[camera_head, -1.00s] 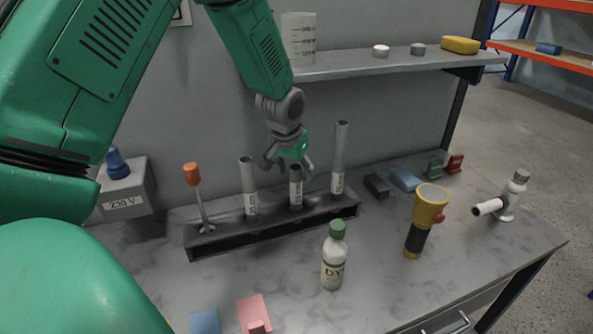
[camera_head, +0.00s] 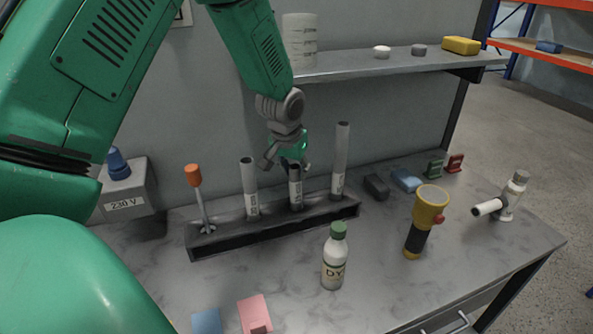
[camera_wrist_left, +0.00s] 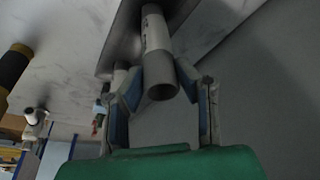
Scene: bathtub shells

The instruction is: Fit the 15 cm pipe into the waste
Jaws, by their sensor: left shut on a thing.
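My left gripper (camera_head: 289,167) points down and is shut on the top of the short grey middle pipe (camera_head: 296,192), which stands upright in the black rack (camera_head: 222,241). In the left wrist view the fingers (camera_wrist_left: 162,88) press either side of this pipe (camera_wrist_left: 161,58) near its open end. A medium pipe (camera_head: 249,190) stands left of it and a tall pipe (camera_head: 340,165) right of it. Their labels are too small to read. A white fitting with a side mouth facing left, likely the waste (camera_head: 508,199), stands at the bench's right. My right gripper is out of view.
An orange-handled screwdriver (camera_head: 197,190) stands in the rack's left end. A bottle (camera_head: 334,262) and a yellow torch (camera_head: 424,222) stand between rack and fitting. Small blocks (camera_head: 405,180) lie behind. A shelf (camera_head: 390,62) overhangs the back.

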